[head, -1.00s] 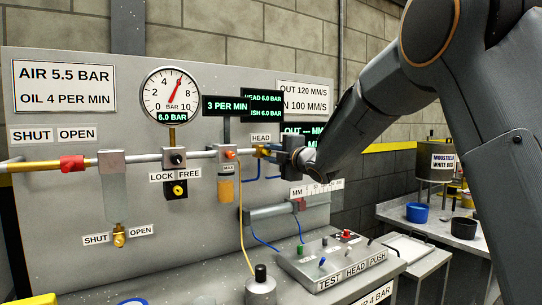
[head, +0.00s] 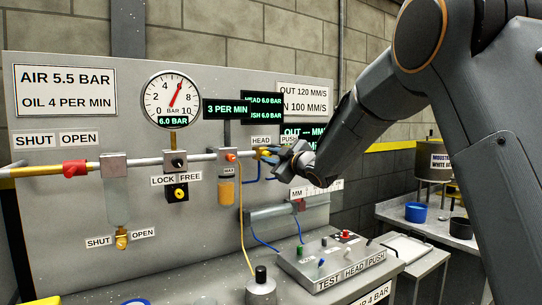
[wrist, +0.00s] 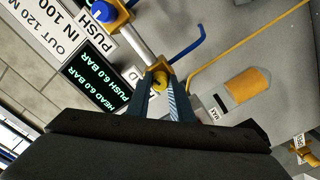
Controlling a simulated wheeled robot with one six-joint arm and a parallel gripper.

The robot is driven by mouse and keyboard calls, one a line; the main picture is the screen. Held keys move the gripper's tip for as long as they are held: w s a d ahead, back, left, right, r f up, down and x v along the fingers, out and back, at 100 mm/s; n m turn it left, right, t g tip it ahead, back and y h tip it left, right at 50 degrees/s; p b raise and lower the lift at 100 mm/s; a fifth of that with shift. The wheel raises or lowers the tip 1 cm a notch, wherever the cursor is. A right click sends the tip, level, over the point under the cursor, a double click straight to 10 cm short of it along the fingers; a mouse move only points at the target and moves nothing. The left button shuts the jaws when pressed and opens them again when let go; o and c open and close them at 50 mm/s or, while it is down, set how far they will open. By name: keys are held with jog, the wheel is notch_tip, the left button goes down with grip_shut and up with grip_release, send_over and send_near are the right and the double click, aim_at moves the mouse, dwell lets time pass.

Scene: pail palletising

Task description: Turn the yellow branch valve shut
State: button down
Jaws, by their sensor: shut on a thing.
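A blue knob (wrist: 104,12) on a yellow fitting sits farther along the pipe. The amber oil bowl (head: 226,190) hangs left of the valve, near a blue hose (wrist: 188,48). Green displays (head: 228,109) stand above. The TEST HEAD PUSH control box (head: 333,260) stands below.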

dwell(0.4)
jog(key=c, duration=1.6)
grip_release()
jog(key=shift+w, duration=0.1)
jog(key=shift+o, duration=0.2)
jog(key=b+v, duration=0.2)
jog(key=v, duration=0.5)
jog(key=shift+s+d, duration=0.25)
jog(key=shift+s, duration=0.1)
